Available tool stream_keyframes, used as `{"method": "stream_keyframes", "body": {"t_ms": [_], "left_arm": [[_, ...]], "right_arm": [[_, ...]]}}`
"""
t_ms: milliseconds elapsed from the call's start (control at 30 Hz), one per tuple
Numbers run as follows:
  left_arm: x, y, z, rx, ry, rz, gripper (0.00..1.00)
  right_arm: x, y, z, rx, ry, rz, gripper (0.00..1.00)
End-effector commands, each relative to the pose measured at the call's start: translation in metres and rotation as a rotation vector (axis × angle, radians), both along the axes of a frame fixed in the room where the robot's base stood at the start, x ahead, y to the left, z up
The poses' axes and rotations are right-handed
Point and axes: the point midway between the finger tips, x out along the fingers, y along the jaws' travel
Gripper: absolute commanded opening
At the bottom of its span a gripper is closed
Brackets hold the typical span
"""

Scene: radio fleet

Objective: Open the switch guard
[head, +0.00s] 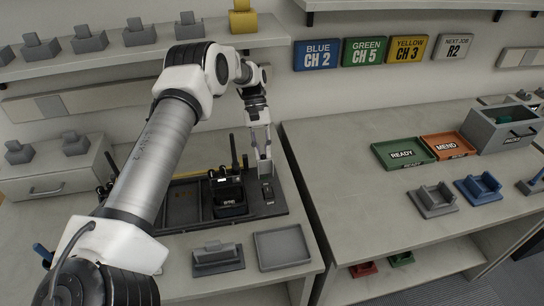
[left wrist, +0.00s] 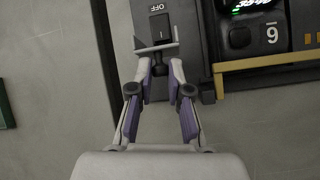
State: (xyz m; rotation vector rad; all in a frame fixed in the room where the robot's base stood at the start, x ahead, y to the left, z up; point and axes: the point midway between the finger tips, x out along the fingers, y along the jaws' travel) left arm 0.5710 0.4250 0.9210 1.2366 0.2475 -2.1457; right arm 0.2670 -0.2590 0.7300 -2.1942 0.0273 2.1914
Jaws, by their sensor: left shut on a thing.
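The switch guard (left wrist: 157,47) is a thin grey plate at the OFF rocker switch (left wrist: 159,28), seen in the left wrist view. The dark switch and its OFF label show just beyond the guard. My left gripper (left wrist: 159,68) has its fingertips close together at the guard's near edge, shut on it. In the head view my left gripper (head: 264,165) points down at the right end of the dark console (head: 264,207), just behind the small switch (head: 267,189). The fingers partly hide the guard there. My right gripper is not in view.
A black radio (head: 231,200) with a tall antenna stands on the console, left of my gripper. A grey tray (head: 283,247) and a grey stand (head: 217,258) lie in front. The right-hand table holds green (head: 382,155) and orange (head: 468,147) trays.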

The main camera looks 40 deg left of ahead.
Motion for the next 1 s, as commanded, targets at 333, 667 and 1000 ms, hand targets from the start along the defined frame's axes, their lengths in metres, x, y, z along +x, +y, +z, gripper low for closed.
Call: {"method": "stream_keyframes", "body": {"t_ms": [333,667,1000], "left_arm": [[0.0006,-0.0021,0.0004,-0.039,0.025,0.000,0.00],[0.0005,-0.0028,0.0015,-0.040,0.026,-0.001,0.35],[0.0006,-0.0026,0.0022,-0.036,0.023,0.000,0.42]], "right_arm": [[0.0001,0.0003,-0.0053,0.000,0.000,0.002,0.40],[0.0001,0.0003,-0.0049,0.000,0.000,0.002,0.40],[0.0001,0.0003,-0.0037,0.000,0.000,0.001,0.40]]}}
